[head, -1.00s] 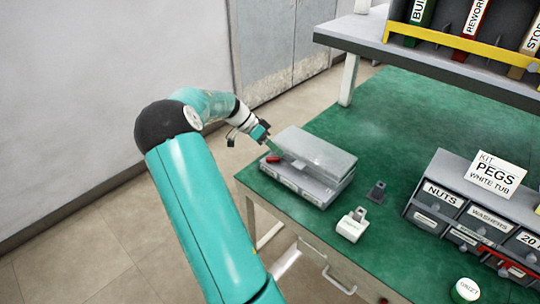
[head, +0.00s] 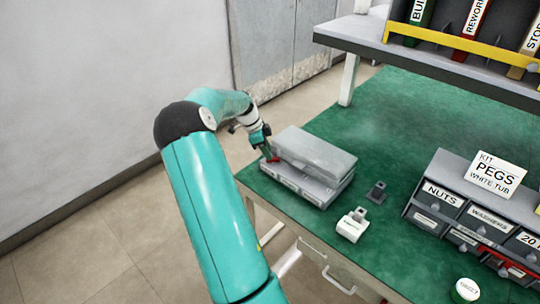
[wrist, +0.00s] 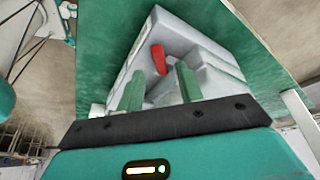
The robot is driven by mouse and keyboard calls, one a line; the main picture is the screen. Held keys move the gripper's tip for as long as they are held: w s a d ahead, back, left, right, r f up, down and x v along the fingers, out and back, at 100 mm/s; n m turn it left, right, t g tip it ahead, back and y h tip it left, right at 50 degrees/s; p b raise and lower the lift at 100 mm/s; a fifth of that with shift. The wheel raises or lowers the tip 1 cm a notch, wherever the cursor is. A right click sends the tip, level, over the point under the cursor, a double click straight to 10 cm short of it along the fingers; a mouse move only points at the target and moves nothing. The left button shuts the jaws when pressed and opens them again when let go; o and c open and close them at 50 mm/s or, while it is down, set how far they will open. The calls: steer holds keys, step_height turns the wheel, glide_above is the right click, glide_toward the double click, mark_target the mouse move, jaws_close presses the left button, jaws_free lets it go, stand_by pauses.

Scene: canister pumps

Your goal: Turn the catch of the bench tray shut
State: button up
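The bench tray (head: 296,184) is a grey box near the left edge of the green bench, its lid tilted slightly above the base. Its red catch (head: 272,159) is at the left end of the tray. My gripper (head: 268,154) is at that catch in the head view. In the wrist view the two green fingers of my gripper (wrist: 158,85) stand apart, with the red catch (wrist: 159,58) seen between and just beyond their tips. The tray (wrist: 205,45) fills the middle of that view. Whether a finger touches the catch cannot be told.
A white part (head: 352,225) and a dark grey part (head: 376,192) stand right of the tray. A grey drawer unit (head: 445,205) with labels is farther right, and a raised shelf (head: 360,42) stands at the back.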

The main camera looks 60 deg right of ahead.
mark_target(273, 160)
steer(key=shift+x, duration=1.65)
steer(key=shift+r, duration=0.1)
jaws_close()
steer(key=shift+n, duration=0.3)
steer(key=n, duration=0.2)
steer(key=n+t+h, duration=0.1)
steer(key=n, duration=0.1)
steer(key=shift+s+a, duration=0.15)
steer(key=shift+s+n+t+h, duration=0.1)
steer(key=shift+n+t+h, duration=0.3)
steer(key=shift+n, duration=0.75)
steer(key=shift+s+n+t+h, duration=0.15)
steer(key=shift+n+t, duration=0.35)
steer(key=shift+n, duration=0.65)
